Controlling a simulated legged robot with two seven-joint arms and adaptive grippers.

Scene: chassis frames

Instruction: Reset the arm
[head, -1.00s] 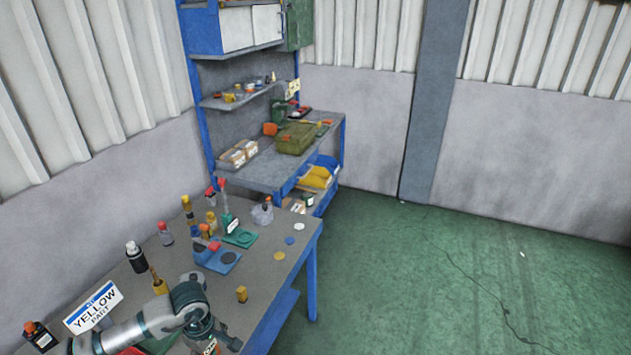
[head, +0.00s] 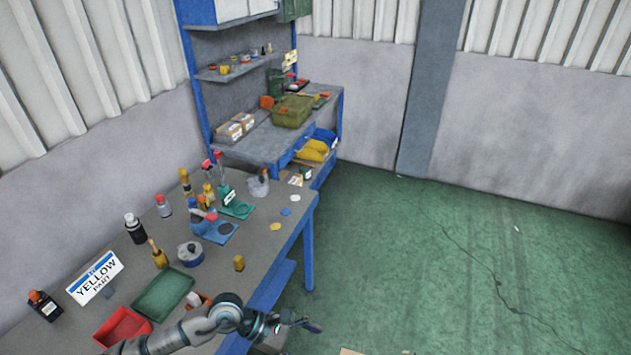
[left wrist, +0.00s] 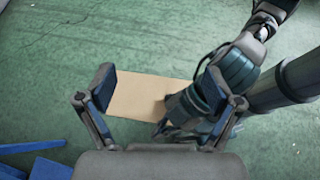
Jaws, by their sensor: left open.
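My left arm (head: 200,325) reaches in from the bottom left of the head view, over the front edge of the workbench. My left gripper (head: 308,326) is past that edge, above the green floor, and holds nothing. In the left wrist view its two fingers (left wrist: 160,88) are spread wide apart, with the floor and a flat tan sheet or board (left wrist: 140,95) seen below them. Dark arm links of mine (left wrist: 240,70) show at the right of that view. My right gripper cannot be made out.
A second bench (head: 262,150) stands behind. The green floor (head: 430,260) at right is clear.

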